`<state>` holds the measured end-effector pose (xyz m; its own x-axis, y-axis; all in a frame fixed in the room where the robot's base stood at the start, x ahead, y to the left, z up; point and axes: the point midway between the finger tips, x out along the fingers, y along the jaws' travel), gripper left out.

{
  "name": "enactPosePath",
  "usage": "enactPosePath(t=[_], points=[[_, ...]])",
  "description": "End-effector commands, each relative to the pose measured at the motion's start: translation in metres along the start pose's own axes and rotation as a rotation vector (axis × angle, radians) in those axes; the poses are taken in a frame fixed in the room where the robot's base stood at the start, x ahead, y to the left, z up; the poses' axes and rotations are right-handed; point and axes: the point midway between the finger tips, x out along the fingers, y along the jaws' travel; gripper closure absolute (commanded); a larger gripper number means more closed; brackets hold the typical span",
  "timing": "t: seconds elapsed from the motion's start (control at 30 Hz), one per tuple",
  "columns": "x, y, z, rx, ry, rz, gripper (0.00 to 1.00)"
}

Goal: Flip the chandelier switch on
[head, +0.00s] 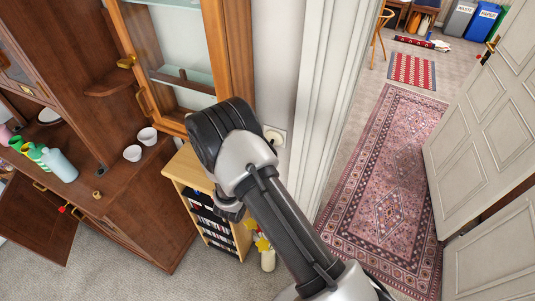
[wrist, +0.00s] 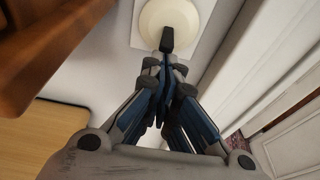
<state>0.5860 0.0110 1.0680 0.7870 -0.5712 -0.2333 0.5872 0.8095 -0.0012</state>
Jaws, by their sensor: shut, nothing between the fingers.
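The switch is a round cream dial (wrist: 172,12) on a white wall plate (wrist: 203,12), at the top of the wrist view. In the head view the plate (head: 281,139) shows on the wall just right of my wrist, partly hidden by it. My gripper (wrist: 167,38) is shut and empty. Its fingertips overlap the lower part of the dial in the wrist view; I cannot tell whether they touch it. In the head view my arm hides the fingers. The chandelier is not in view.
An open glass cabinet door (head: 185,60) stands left of my wrist. A small wooden shelf (head: 190,165) with a pale top is below it. A white door frame (head: 325,90) is close on the right. Beyond it, a doorway opens onto a patterned rug (head: 385,170) and a white door (head: 485,130).

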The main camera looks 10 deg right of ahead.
Motion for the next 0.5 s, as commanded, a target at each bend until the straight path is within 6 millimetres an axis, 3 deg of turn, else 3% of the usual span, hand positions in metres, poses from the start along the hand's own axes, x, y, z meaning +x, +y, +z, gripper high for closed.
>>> enactPosePath(t=[0.23,0.5], points=[[-0.008,0.0,0.019,0.006,0.188,-0.001,1.0],[-0.012,0.0,0.02,0.002,0.349,0.0,1.0]])
